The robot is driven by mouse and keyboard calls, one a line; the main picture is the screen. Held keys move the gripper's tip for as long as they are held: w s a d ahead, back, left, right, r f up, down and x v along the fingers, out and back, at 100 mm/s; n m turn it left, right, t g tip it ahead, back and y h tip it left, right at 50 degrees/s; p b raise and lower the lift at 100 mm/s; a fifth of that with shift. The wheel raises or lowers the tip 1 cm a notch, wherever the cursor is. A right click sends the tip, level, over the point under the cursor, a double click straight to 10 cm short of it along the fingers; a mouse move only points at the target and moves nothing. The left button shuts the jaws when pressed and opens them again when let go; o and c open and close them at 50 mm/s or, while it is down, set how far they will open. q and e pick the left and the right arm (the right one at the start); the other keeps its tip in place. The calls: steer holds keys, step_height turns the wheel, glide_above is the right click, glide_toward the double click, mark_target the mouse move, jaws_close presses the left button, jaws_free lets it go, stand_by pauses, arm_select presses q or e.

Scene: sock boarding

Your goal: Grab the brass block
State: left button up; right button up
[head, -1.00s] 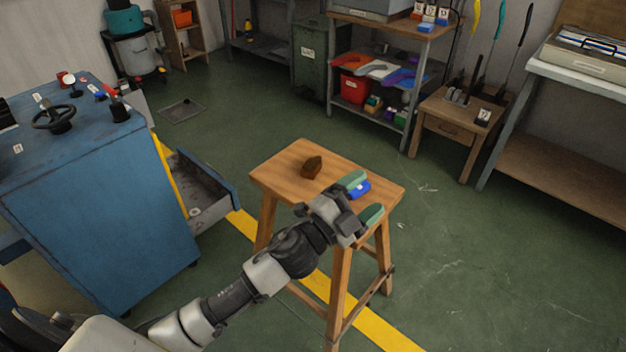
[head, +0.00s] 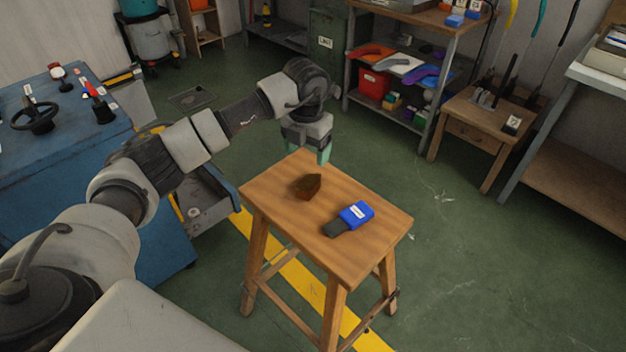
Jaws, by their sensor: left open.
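The brass block (head: 308,187), a small dark brown-gold piece with a pointed side, sits on the wooden stool's top (head: 368,243), left of its middle. My left gripper (head: 311,151) points down over the stool's far edge, just behind and above the block. It is open with its green fingers apart from the block, and one finger is partly hidden. My right gripper is not in view.
A blue and dark grey object with a white label (head: 356,215) lies on the stool, right of the block. A blue cabinet (head: 62,160) with an open drawer stands at left. Shelves and a small wooden table (head: 462,137) stand behind. Floor on the right is clear.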

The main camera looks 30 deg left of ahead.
mark_target(309, 182)
arm_select(q)
step_height(309, 182, down, 6)
steer(key=shift+r, duration=0.25)
step_height(309, 182, down, 4)
steer(key=shift+d+f+b, duration=0.15)
steer(key=shift+b, duration=0.15)
steer(key=shift+f, duration=0.35)
steer(key=shift+r, duration=0.1)
steer(key=c, duration=1.2)
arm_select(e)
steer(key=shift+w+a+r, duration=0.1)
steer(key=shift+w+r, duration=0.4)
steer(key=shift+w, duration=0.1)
